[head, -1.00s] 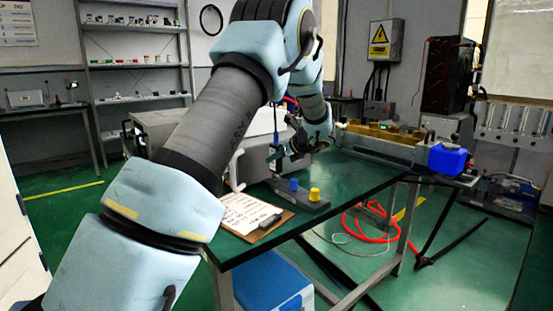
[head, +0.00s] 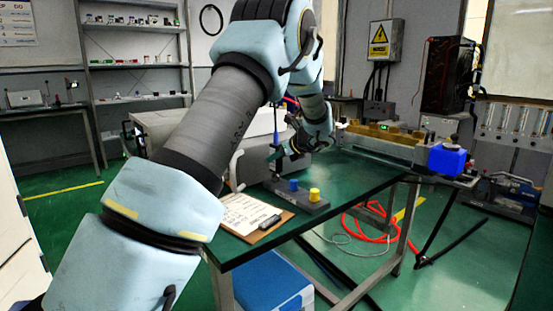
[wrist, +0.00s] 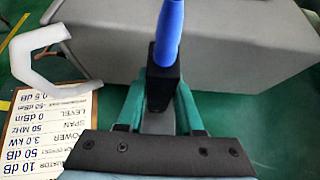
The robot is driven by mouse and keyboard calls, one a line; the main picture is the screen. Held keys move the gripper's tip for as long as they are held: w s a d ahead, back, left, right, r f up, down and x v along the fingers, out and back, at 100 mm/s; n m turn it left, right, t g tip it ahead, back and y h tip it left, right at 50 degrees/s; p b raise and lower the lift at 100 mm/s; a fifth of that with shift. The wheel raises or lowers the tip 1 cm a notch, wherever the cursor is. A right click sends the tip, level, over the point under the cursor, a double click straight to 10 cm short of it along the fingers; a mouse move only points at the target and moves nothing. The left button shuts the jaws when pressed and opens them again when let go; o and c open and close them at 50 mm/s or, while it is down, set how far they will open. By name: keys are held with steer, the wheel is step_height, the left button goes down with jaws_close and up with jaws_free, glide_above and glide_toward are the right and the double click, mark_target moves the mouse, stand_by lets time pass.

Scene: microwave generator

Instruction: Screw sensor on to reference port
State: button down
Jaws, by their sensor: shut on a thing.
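My gripper (wrist: 158,110) has its green fingers on both sides of a black, block-shaped sensor body (wrist: 162,85) with a blue upper part (wrist: 169,30). It is shut on the sensor. In the head view my gripper (head: 284,158) holds the dark sensor (head: 275,154) roughly upright, close to the back of a dark grey block (head: 314,205) on the green table. A blue knob (head: 293,185) and a yellow knob (head: 314,194) stand on that block. The sensor's lower end is hidden, and I cannot tell whether it touches anything. I cannot make out the reference port.
A clipboard (head: 275,229) lies at the table's front left. A pale curved handle (wrist: 40,60) rises behind it, beside a large grey case (wrist: 230,70). A blue container (head: 447,160) stands at the right. Red hose (head: 372,235) lies below the table.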

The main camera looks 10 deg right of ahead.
mark_target(277, 145)
steer(key=shift+r+p, duration=1.8)
steer(key=shift+r, duration=0.3)
steer(key=shift+s, duration=0.15)
